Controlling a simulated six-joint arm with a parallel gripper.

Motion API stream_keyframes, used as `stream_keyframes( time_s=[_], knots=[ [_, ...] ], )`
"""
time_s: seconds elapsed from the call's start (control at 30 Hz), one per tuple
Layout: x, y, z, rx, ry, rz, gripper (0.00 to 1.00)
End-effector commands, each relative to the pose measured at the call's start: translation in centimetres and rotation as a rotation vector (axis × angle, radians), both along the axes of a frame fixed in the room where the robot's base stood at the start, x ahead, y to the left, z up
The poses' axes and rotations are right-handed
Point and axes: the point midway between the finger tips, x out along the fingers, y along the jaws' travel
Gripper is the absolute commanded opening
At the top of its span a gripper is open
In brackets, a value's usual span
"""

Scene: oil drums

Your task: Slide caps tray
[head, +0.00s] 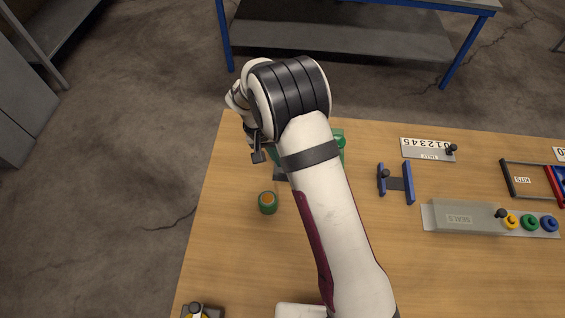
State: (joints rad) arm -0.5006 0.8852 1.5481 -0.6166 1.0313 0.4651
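No tray with a readable caps label shows in the head view. A long grey tray (429,217) on the right has a grey cover (463,218) marked SEALS, with a black knob (501,214). Yellow (511,222), green (529,222) and blue (549,223) ring-shaped pieces sit uncovered at its right end. My gripper (258,152) is over the table's far left part, well left of that tray. It is mostly hidden by my wrist, and its opening cannot be made out.
A small green drum (268,203) with an orange top stands near the gripper. A green object (339,142) is partly behind my arm. A blue-sided holder (408,184), a numbered plate (428,150) and a KITS frame (510,179) stand right.

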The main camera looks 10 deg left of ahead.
Motion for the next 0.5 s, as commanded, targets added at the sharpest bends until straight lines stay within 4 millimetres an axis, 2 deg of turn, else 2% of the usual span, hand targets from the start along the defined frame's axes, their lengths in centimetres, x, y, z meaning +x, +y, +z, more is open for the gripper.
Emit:
stream_keyframes(
  time_s=[0.5],
  knots=[
    [0.0, -1.9, 0.0, 0.0, 0.0, -0.001, 0.0]
  ],
)
